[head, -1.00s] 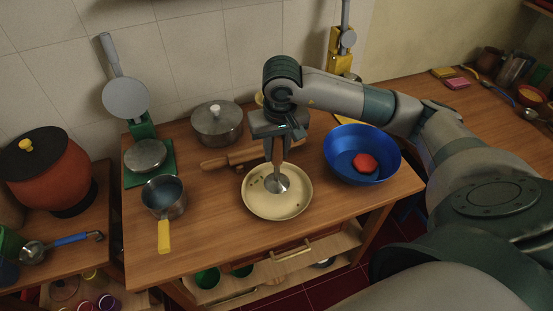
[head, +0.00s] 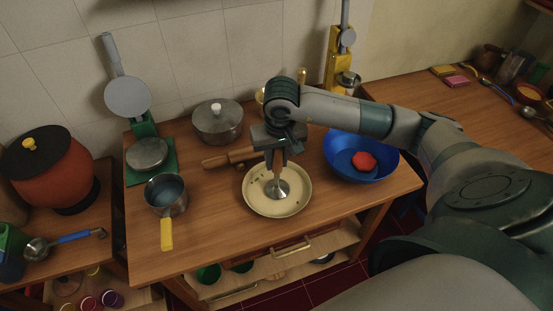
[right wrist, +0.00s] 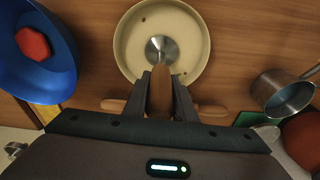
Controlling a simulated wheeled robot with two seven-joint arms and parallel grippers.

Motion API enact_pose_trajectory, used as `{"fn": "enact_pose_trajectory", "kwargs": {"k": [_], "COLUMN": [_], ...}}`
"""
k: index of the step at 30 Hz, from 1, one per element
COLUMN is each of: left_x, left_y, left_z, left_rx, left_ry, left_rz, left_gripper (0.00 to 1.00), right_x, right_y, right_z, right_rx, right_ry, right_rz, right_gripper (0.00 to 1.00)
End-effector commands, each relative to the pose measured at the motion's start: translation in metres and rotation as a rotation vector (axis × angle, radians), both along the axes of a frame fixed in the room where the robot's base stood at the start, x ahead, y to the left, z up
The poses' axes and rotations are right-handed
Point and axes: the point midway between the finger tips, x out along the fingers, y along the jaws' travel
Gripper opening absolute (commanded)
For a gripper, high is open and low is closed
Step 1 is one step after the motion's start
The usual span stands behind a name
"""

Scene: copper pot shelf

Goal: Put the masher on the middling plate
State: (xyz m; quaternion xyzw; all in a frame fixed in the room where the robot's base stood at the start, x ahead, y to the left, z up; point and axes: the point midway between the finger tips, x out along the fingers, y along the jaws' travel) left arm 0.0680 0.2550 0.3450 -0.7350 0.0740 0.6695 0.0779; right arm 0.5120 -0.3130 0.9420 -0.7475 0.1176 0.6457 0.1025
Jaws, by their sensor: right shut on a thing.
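The masher, with a wooden handle and a round metal head (head: 277,189), is upright over the middling plate. My right gripper (head: 276,163) is shut on its handle, which shows between the fingers in the right wrist view (right wrist: 160,92). The plate is cream, round and shallow with a few dark specks (head: 298,204); it sits on the wooden table. In the right wrist view the metal head (right wrist: 161,50) is inside the outline of the plate (right wrist: 126,40). I cannot tell whether the head touches the plate. My left gripper is not in view.
A blue bowl (head: 345,172) with a red thing in it stands right of the plate. A saucepan (head: 166,208) with a yellow handle is left. A lidded pot (head: 218,128) and a rolling pin (head: 228,159) are behind. Bare table lies left of the plate.

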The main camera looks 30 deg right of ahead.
Motion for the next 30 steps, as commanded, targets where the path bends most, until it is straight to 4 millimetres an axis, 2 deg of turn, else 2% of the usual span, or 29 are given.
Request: {"fn": "enact_pose_trajectory", "kwargs": {"k": [1, 3, 17, 19, 23, 30], "left_x": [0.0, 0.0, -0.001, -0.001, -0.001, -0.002], "left_y": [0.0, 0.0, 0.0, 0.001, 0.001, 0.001], "left_z": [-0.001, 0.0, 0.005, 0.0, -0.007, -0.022], "left_rx": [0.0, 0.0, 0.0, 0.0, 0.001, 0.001], "left_ry": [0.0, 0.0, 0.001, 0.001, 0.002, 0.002], "left_rz": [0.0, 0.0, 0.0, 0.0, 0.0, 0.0], "left_gripper": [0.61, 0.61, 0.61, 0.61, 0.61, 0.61], "right_x": [0.0, 0.0, 0.0, 0.0, -0.001, -0.006], "right_y": [0.0, 0.0, 0.0, 0.0, 0.001, 0.003], "right_z": [0.0, 0.0, 0.004, 0.006, 0.019, 0.056], "right_rx": [0.0, 0.0, 0.0, 0.001, 0.001, 0.0], "right_ry": [0.0, 0.0, 0.0, -0.003, -0.003, -0.006], "right_rz": [0.0, 0.0, 0.0, 0.0, 0.002, 0.002], "right_gripper": [0.31, 0.43, 0.43, 0.43, 0.43, 0.43]}}
